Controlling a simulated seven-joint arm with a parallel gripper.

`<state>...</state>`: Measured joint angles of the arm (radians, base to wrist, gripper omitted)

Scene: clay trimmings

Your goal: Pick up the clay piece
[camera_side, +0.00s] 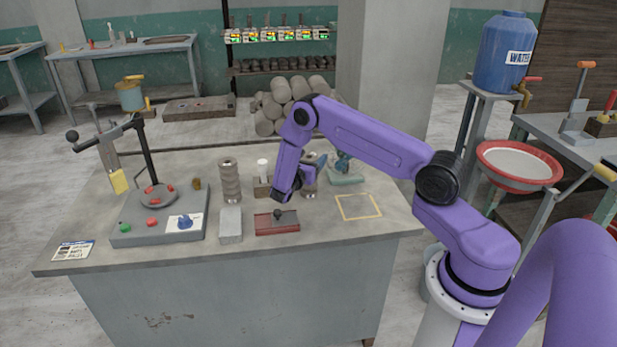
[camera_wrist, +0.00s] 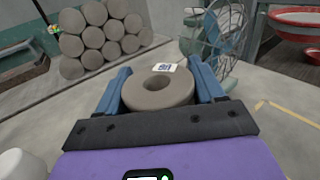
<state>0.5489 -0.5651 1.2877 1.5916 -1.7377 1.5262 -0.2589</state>
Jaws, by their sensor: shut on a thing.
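The clay piece (camera_wrist: 158,99) is a thick grey-brown ring with a hole in its middle. In the wrist view it sits between the two blue fingers of my gripper (camera_wrist: 163,82), which are shut on its left and right sides. Its underside is hidden, so I cannot tell whether it is lifted clear. In the side view my gripper (camera_side: 317,163) is over the back right of the bench, partly hidden by my own wrist. The clay piece is hard to make out there.
A grey bench (camera_side: 330,228) holds a stack of ringed pieces (camera_side: 230,182), a grey block (camera_side: 230,225), a dark red tray (camera_side: 277,226) and a scale-like stand (camera_side: 158,232). A blue fan (camera_wrist: 224,36) stands just beyond my gripper. A yellow-outlined square (camera_side: 358,207) is empty.

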